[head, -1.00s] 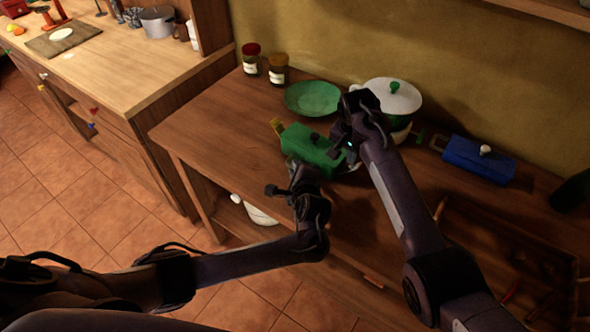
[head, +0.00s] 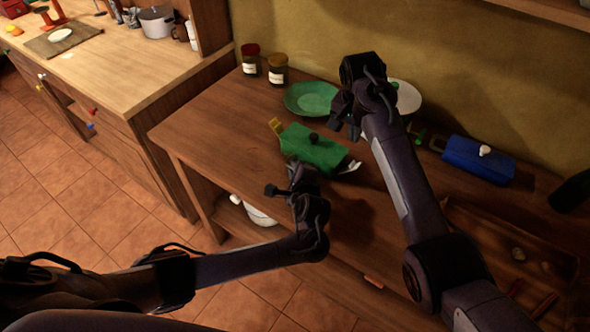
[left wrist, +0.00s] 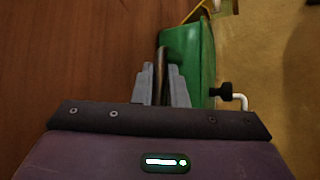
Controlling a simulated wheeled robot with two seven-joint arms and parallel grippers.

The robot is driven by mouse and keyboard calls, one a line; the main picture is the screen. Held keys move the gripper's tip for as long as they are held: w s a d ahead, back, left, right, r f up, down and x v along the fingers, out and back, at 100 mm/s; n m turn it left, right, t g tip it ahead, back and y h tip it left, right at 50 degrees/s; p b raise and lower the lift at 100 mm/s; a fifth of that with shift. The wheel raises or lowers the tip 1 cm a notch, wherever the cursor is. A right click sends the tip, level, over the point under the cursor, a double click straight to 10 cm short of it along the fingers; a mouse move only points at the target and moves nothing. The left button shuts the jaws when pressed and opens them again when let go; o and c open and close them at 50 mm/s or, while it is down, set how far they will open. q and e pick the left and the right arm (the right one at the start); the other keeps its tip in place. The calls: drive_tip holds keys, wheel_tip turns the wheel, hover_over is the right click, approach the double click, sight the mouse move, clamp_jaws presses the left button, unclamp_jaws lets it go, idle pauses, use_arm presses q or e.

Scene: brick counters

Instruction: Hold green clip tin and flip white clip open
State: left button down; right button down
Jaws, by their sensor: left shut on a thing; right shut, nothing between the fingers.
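A yellow clip (head: 276,127) stands at the other end. My left gripper (head: 290,170) is at the tin's near side, shut on the tin; its fingers (left wrist: 162,82) close around a narrow brownish part beside the green wall. My right gripper (head: 343,122) is shut and empty, above and behind the tin's right end, apart from it.
A green plate (head: 312,98) lies behind the tin. A white lidded pot (head: 408,98) stands behind my right arm, partly hidden. A blue clip tin (head: 478,160) is to the right. Two jars (head: 278,70) stand at the back left. The counter's left part is clear.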

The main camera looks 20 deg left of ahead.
use_arm(q)
drive_tip(key=c, duration=1.4)
unclamp_jaws()
drive_tip(key=shift+o, duration=0.2)
drive_tip(key=v, duration=1.1)
drive_tip(key=shift+d+f, duration=0.1)
drive_tip(key=shift+d, duration=0.05)
drive_tip(key=shift+s+d+r, duration=0.1)
drive_tip(key=shift+s+r, duration=0.15)
drive_tip(key=shift+s, duration=0.2)
